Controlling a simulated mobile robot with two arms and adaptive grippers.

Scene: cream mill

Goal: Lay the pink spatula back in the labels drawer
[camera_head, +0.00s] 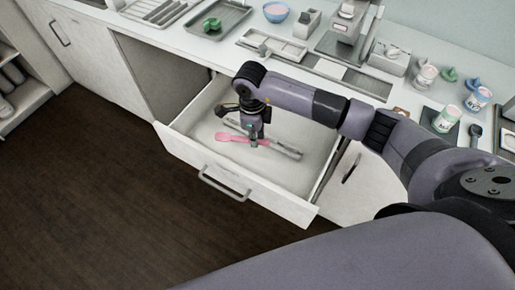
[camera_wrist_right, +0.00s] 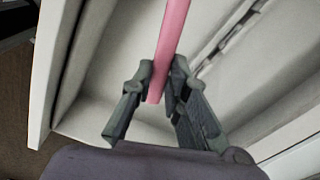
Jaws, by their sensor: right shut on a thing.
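The pink spatula (camera_head: 230,137) is over the floor of the open drawer (camera_head: 253,190), lying roughly level. My right gripper (camera_head: 254,144) points down inside the drawer and is shut on the spatula's handle. In the right wrist view the pink handle (camera_wrist_right: 172,40) runs up from between the two fingers (camera_wrist_right: 158,88). I cannot tell whether the spatula touches the drawer floor. My left gripper is in neither view.
A long grey utensil (camera_head: 284,151) lies in the drawer close beside the spatula; it also shows in the wrist view (camera_wrist_right: 228,40). The drawer's front left is bare. The counter above holds a grey tray (camera_head: 232,17), a blue bowl (camera_head: 276,12) and several cups.

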